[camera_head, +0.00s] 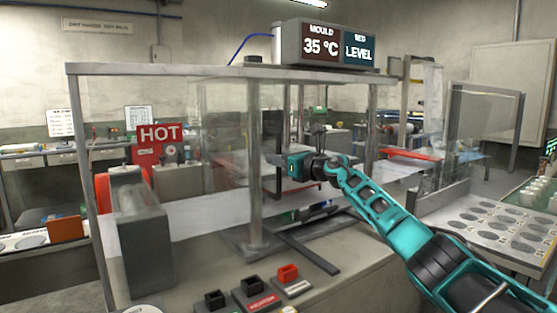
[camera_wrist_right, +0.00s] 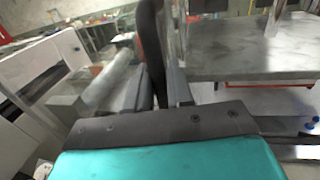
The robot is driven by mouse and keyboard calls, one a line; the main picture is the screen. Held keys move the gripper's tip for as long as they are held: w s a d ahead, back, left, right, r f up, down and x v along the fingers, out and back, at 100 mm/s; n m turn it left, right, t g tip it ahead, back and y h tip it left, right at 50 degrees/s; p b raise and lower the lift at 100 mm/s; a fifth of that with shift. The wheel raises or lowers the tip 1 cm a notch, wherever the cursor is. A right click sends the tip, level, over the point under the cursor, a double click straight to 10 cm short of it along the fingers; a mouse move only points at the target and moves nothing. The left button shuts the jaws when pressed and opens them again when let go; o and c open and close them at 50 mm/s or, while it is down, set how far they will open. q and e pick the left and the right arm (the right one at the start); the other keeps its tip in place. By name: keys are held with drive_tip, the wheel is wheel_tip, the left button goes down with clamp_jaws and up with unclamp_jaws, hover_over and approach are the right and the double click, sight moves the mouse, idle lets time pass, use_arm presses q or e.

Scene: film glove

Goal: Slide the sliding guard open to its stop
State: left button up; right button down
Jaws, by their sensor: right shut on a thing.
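The sliding guard (camera_head: 222,125) is a clear panel at the front of a metal-framed machine enclosure in the head view. A grey upright post (camera_head: 256,150) stands beside it. My right gripper (camera_head: 281,161) reaches in from the right and is at the middle height of the enclosure front, just right of that post. It is shut on a guard handle, a dark upright bar (camera_wrist_right: 151,50) that rises between the fingers in the right wrist view. The exact grip is partly hidden by the gripper body. My left gripper is in neither view.
A display box reading 35 °C (camera_head: 323,44) sits on the enclosure top. A red HOT sign (camera_head: 158,139) is at the left. Red and black switch blocks (camera_head: 262,290) stand on the front ledge. A tray with round recesses (camera_head: 505,228) is at the right.

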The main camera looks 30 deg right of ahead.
drive_tip(key=shift+a, duration=0.3)
drive_tip(key=c, duration=1.2)
unclamp_jaws()
drive_tip(key=shift+a, duration=0.1)
drive_tip(key=shift+s+d, duration=0.1)
drive_tip(key=shift+d, duration=0.1)
drive_tip(key=shift+v, duration=6.3)
